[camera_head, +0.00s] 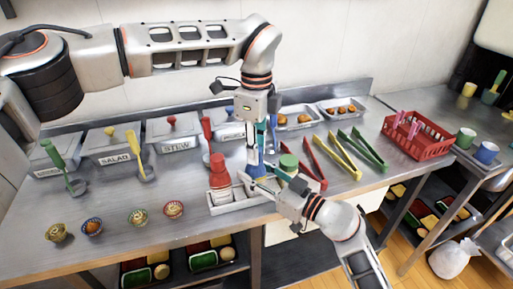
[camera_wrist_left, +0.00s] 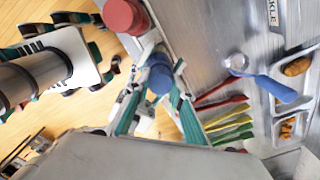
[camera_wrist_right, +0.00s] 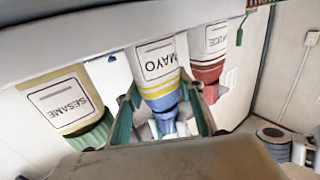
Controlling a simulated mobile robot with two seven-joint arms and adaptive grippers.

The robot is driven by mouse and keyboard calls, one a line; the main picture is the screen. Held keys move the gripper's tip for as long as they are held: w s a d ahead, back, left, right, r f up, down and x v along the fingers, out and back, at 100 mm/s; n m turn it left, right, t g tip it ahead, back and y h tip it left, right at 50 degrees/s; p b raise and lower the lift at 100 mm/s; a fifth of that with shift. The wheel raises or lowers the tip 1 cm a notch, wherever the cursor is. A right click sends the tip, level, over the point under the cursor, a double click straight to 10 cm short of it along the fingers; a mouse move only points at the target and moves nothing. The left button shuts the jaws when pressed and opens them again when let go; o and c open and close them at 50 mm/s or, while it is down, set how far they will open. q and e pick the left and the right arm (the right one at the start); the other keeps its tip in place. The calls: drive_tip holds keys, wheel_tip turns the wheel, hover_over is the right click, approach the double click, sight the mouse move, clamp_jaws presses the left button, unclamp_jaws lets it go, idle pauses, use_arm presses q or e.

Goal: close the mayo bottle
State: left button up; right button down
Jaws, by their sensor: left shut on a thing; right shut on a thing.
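The mayo bottle (camera_wrist_right: 158,70) is white with a yellow band, and its label reads MAYO in the right wrist view. Its blue cap (camera_wrist_right: 165,106) is at the bottle's top end; I cannot tell whether it is fully seated. My right gripper (camera_head: 256,183) is shut on the bottle from the side, its fingers on either side in the right wrist view (camera_wrist_right: 162,112). My left gripper (camera_head: 257,145) points down from above and is shut on the blue cap, which also shows between its fingers in the left wrist view (camera_wrist_left: 160,78). The grippers hide much of the bottle in the head view.
The red-capped sauce bottle (camera_head: 219,172) and the green-capped sesame bottle (camera_head: 288,161) stand close on either side. The bottles share a white tray (camera_head: 228,208) at the counter's front edge. Red tongs (camera_head: 315,165), a ladle (camera_wrist_left: 238,62) and lidded containers (camera_head: 174,133) lie around.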

use_arm(q)
drive_tip(key=m, duration=0.3)
drive_tip(key=shift+m, duration=0.3)
drive_tip(key=m, duration=0.8)
drive_tip(key=shift+s+m, duration=0.1)
drive_tip(key=shift+m, duration=0.3)
drive_tip(key=m, duration=0.5)
drive_tip(key=shift+a, duration=0.15)
drive_tip(key=m, duration=0.3)
drive_tip(key=shift+m, duration=0.3)
drive_tip(key=m, duration=1.2)
drive_tip(key=shift+m, duration=0.4)
drive_tip(key=o, duration=0.7)
drive_tip(key=shift+c, duration=0.2)
